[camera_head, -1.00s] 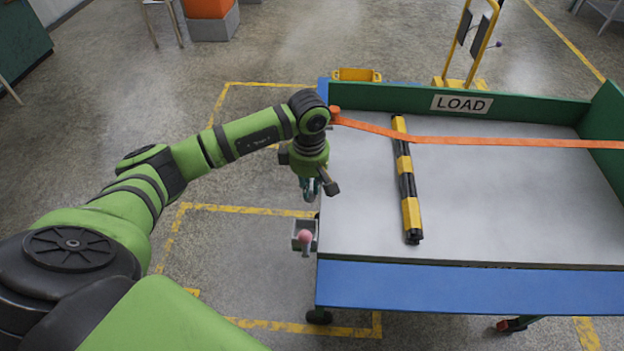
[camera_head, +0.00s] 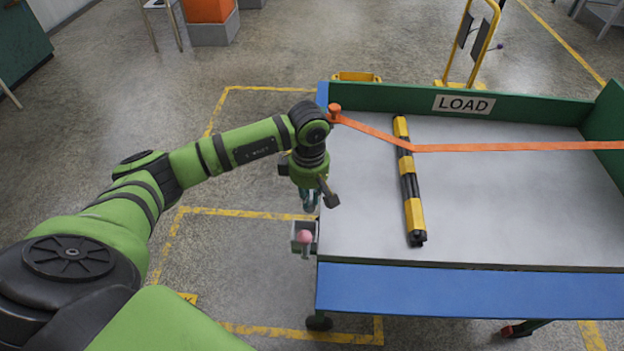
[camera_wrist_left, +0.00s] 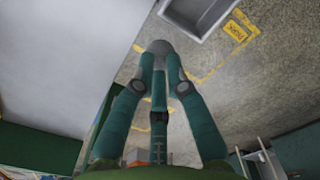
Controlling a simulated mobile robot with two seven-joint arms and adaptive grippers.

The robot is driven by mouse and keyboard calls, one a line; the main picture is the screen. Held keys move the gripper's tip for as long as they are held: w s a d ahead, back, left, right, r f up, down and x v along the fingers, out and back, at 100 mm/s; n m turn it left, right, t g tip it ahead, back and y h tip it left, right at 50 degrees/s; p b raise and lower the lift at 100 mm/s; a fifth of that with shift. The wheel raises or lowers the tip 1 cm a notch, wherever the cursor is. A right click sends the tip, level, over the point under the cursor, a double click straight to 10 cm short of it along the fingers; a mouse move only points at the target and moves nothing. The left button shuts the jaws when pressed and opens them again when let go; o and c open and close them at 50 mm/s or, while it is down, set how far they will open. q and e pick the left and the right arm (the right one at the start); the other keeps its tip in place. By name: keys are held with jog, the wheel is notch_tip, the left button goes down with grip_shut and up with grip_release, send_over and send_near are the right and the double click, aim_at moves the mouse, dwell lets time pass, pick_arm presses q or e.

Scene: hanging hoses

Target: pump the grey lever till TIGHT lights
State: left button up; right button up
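My left gripper (camera_head: 309,202) is at the left side of the blue cart, just behind a pink ball (camera_head: 305,237) on a short stalk at a small grey box (camera_head: 295,228). The ball and the gripper look apart. In the left wrist view, the gripper's teal fingers (camera_wrist_left: 160,58) come together at a rounded grey end; I see nothing clearly held. I cannot pick out a grey lever for certain. No lit TIGHT sign shows. My right gripper is out of view.
An orange strap (camera_head: 500,147) runs from an orange post (camera_head: 335,111) over a yellow-black bar (camera_head: 412,215) on the cart bed (camera_head: 500,210). A green board marked LOAD (camera_head: 463,104) edges the back. Open floor lies left of the cart.

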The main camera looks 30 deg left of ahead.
pick_arm(q)
jog(key=shift+s+f+b, duration=0.1)
jog(key=shift+f+b, duration=0.95)
jog(key=shift+f, duration=0.05)
jog(key=shift+r+p, duration=0.65)
jog(key=shift+r, duration=0.3)
jog(key=shift+w+r+p, duration=0.2)
jog(key=shift+r+p, duration=0.75)
jog(key=shift+r, duration=1.05)
jog(key=r, duration=0.1)
jog(key=w+r, duration=0.1)
jog(key=a+r+p, duration=0.1)
jog(key=r, duration=0.1)
jog(key=shift+w, duration=0.35)
jog(key=shift+f, duration=0.2)
